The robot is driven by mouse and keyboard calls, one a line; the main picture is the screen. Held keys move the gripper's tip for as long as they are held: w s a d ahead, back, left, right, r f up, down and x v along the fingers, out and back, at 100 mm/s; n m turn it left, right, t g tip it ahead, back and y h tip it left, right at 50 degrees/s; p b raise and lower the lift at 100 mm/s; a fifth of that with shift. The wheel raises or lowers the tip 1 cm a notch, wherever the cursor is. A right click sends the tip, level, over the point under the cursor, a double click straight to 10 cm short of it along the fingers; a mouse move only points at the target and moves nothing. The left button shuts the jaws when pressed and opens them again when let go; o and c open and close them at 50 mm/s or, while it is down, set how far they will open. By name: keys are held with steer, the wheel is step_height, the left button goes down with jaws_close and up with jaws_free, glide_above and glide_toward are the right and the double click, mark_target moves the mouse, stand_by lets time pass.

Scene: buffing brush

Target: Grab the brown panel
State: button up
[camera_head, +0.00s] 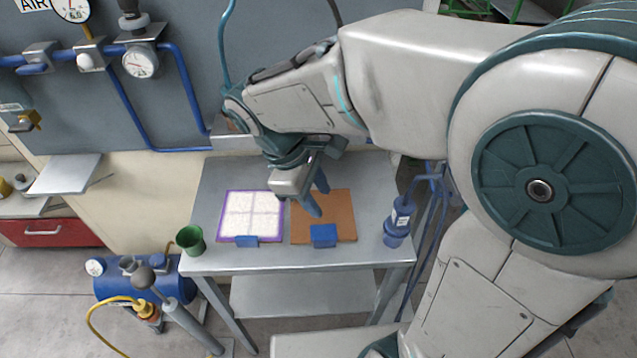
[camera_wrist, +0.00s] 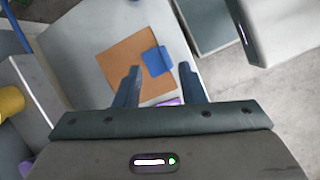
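The brown panel (camera_head: 337,222) lies flat on the grey metal table, right of a white panel with a purple edge. It has a blue block-like tab (camera_head: 323,236) at its front edge. In the wrist view the brown panel (camera_wrist: 125,58) and its blue tab (camera_wrist: 157,61) lie beyond my fingers. My gripper (camera_head: 316,199) is above the panel's left part. In the wrist view my gripper (camera_wrist: 161,76) has its two blue fingers apart with nothing held between them. The wrist hides the panel's back left area in the head view.
The white panel (camera_head: 250,216) with its own blue tab lies just left. A green cup (camera_head: 190,240) stands at the table's (camera_head: 290,257) left front corner. A blue bottle-like tool (camera_head: 398,226) stands at the right edge. Blue pipes and gauges line the wall behind.

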steer(key=a+f+n+h, duration=0.2)
steer(key=a+n, duration=0.2)
steer(key=a, duration=0.1)
glide_toward(324, 238)
steer(key=x, duration=0.3)
steer(key=shift+d, duration=0.45)
steer(key=shift+a+x, duration=0.15)
steer(key=shift+x, duration=1.15)
steer(key=shift+a+x, duration=0.15)
steer(key=shift+x, duration=1.1)
steer(key=shift+f, duration=0.2)
jaws_close()
